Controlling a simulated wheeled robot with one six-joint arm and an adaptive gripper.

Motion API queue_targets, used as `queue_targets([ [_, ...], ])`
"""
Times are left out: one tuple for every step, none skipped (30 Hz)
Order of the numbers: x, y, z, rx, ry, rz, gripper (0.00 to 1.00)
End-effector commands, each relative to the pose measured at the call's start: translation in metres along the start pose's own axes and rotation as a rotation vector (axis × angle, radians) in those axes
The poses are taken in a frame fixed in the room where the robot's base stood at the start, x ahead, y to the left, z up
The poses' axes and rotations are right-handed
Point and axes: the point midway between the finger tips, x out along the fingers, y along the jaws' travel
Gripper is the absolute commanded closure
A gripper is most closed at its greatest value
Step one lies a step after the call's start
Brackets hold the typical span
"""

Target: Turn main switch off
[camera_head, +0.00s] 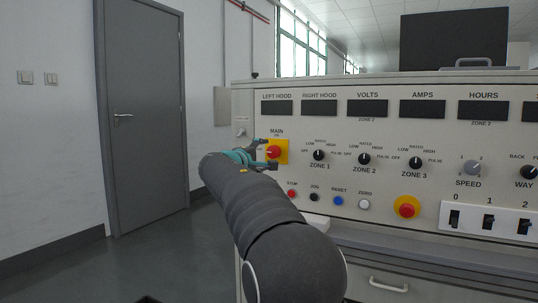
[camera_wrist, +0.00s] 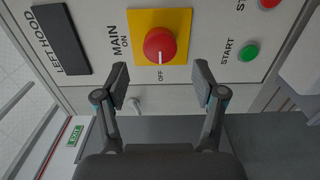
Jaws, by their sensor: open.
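The main switch is a round red knob (camera_wrist: 160,43) on a yellow plate (camera_wrist: 181,17). The same knob (camera_head: 273,152) shows at the panel's left side in the head view. In the head view my gripper (camera_head: 264,153) is at the knob's left, partly hiding the plate.
Below the switch is a row of buttons, with a red stop button (camera_head: 292,193) nearest. A green start button (camera_wrist: 248,53) shows in the wrist view. Zone knobs (camera_head: 319,155) and a red emergency button (camera_head: 407,206) lie to the right. Floor left of the panel is clear.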

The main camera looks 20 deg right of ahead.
Motion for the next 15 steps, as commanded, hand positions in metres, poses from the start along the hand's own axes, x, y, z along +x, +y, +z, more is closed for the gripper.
queue_targets([
  [-0.012,0.001,0.000,-0.001,0.002,0.001,0.30],
  [-0.017,0.001,0.000,-0.001,0.002,0.001,0.30],
  [-0.025,0.001,0.000,0.000,0.002,0.001,0.30],
  [-0.030,0.001,0.001,0.000,0.001,0.001,0.30],
  [-0.034,0.001,0.001,0.000,0.000,0.001,0.30],
  [-0.040,0.000,0.001,-0.001,0.000,0.001,0.30],
  [-0.045,0.001,0.001,0.000,0.000,0.001,0.30],
  [-0.049,0.001,0.001,0.000,-0.001,0.001,0.30],
  [-0.053,0.000,0.001,-0.001,-0.001,0.000,0.30],
  [-0.055,0.000,0.001,0.000,-0.001,0.000,0.30],
  [-0.058,0.000,0.001,0.000,-0.001,0.000,0.30],
  [-0.060,0.000,0.001,0.000,-0.001,0.001,0.30],
  [-0.062,0.000,0.001,0.000,-0.002,0.001,0.30],
  [-0.063,0.000,0.001,0.000,-0.002,0.001,0.30],
  [-0.064,0.000,0.002,0.000,-0.002,0.001,0.30],
])
